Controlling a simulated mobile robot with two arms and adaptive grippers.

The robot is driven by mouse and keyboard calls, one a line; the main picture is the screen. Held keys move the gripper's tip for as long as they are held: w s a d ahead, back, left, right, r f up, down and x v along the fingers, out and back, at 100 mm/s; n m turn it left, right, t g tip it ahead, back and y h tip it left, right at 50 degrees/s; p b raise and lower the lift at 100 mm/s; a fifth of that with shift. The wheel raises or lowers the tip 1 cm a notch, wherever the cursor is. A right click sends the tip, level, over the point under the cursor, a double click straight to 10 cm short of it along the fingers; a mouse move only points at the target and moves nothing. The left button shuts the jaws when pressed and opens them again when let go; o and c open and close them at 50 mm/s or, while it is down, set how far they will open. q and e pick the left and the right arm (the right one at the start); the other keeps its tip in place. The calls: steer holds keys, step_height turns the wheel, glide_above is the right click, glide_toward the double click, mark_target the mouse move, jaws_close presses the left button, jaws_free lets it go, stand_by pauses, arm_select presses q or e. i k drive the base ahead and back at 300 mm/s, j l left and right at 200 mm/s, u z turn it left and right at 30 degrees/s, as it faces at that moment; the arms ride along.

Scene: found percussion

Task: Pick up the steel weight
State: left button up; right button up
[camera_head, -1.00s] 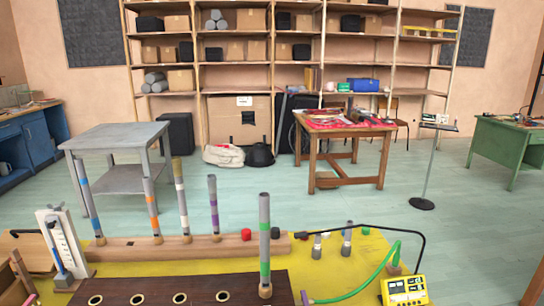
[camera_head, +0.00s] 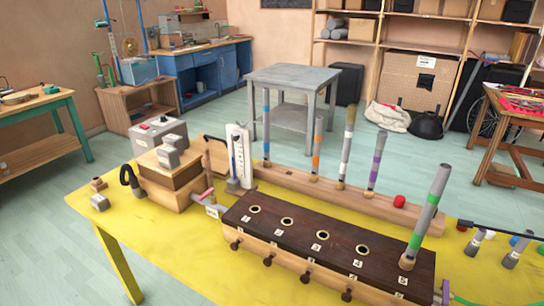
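A grey, blocky metal-looking piece (camera_head: 169,155) sits on top of a stack of wooden blocks (camera_head: 172,187) at the left of the yellow table; it looks like the steel weight. A smaller grey piece (camera_head: 100,203) lies on the table's left end, beside a small wooden piece (camera_head: 98,184). I cannot tell for certain which grey piece is the steel weight. Neither of my grippers shows in the head view.
The table's left corner is mostly clear.

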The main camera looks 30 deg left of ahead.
mark_target(175, 141)
steer(key=u, duration=1.75)
steer(key=k+j+z, duration=0.2)
steer(key=j, duration=0.6)
steer(key=i, duration=0.1)
